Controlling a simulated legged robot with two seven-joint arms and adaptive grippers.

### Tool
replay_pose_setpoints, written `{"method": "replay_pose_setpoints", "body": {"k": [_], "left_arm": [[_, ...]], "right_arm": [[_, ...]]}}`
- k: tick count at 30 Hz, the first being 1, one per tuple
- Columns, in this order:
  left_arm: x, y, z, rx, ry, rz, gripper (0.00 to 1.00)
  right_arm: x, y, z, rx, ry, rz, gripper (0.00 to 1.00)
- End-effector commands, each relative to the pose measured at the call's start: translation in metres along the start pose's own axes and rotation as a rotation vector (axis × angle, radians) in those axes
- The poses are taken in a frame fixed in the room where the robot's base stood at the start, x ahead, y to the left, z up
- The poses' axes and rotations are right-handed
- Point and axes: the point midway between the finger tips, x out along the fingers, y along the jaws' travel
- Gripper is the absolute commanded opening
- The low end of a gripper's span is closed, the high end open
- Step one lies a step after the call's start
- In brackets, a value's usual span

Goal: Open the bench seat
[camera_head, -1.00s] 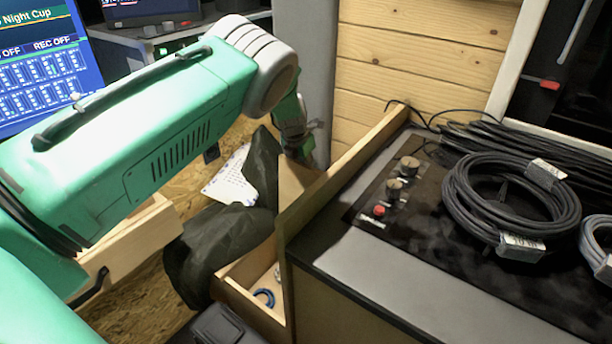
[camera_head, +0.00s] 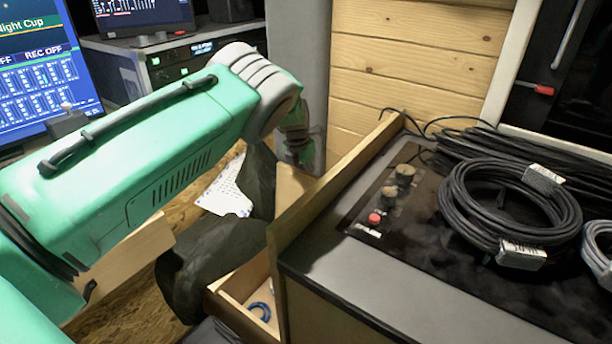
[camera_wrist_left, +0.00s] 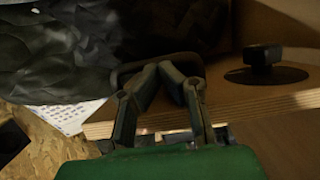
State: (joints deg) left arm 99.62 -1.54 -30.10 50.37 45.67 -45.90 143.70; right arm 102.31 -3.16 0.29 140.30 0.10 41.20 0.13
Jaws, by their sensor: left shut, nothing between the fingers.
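My left gripper (camera_wrist_left: 172,70) is shut and empty in the left wrist view. Its fingertips meet in front of a dark loop (camera_wrist_left: 128,72) that looks like a handle; I cannot tell whether they touch it. A plywood board (camera_wrist_left: 250,103) with a pale layered edge lies beside and beyond the fingers. In the head view the left gripper (camera_head: 299,150) points down beside the wooden panel, its tips hard to make out. A dark crumpled cover or bag (camera_head: 215,250) lies by an open wooden compartment (camera_head: 235,320). I cannot tell clearly which board is the seat lid.
A blue ring (camera_head: 259,311) lies in the compartment. A wooden rim (camera_head: 350,160) borders the grey counter (camera_head: 410,290) with coiled black cables (camera_head: 455,225). A black round fitting (camera_wrist_left: 264,75) sits on the board. White paper (camera_head: 226,192) lies behind the cover. Monitors (camera_head: 45,75) stand at left.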

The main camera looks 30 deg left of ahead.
Motion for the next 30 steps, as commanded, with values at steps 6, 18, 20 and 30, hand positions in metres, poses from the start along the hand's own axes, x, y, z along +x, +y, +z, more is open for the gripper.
{"method": "replay_pose_setpoints", "body": {"k": [6, 18, 20, 30], "left_arm": [[-0.043, -0.001, 0.003, 0.001, -0.008, -0.001, 0.0], [-0.108, 0.001, 0.002, 0.0, -0.005, -0.003, 0.0], [-0.112, 0.001, 0.002, 0.001, -0.004, -0.003, 0.0], [-0.115, 0.001, 0.002, 0.001, -0.004, -0.003, 0.0]], "right_arm": [[0.0, 0.0, 0.0, 0.0, 0.001, 0.0, 0.0], [0.0, 0.0, -0.001, 0.0, 0.001, 0.0, 0.0], [0.0, 0.0, -0.001, 0.0, 0.001, 0.0, 0.0], [0.001, 0.0, -0.003, 0.0, -0.002, 0.0, 0.0]]}}
